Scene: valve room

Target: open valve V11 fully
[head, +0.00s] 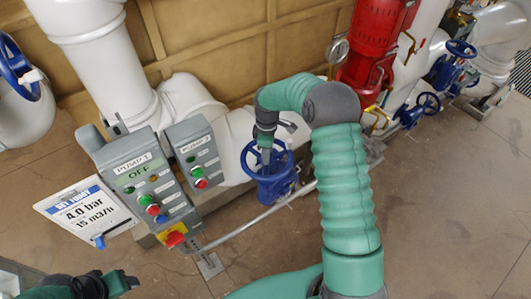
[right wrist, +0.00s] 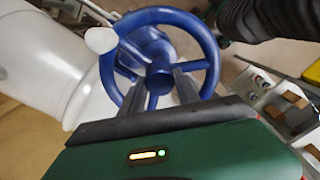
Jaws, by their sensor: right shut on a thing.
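A blue handwheel (head: 246,160) sits on a blue valve on the white pipe, right of the grey panels. My right gripper (head: 266,158) comes down onto it and is shut on it. In the right wrist view the handwheel (right wrist: 152,15) fills the upper middle, with a white knob (right wrist: 101,40) at its rim. The right gripper's fingers (right wrist: 162,85) reach in by the hub and spokes; the exact contact is hard to see. No V11 tag is readable. My left gripper (head: 120,285) is at the lower left, away from the valves; its jaw state is unclear.
Grey panels Pump 1 (head: 140,170), reading OFF, and Pump 2 (head: 195,150) stand left of the handwheel. A sign (head: 85,212) reads 4.0 bar. Another blue wheel (head: 15,65) is upper left; more blue wheels (head: 461,48) are right. A red unit (head: 370,45) stands behind. Floor is clear at right.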

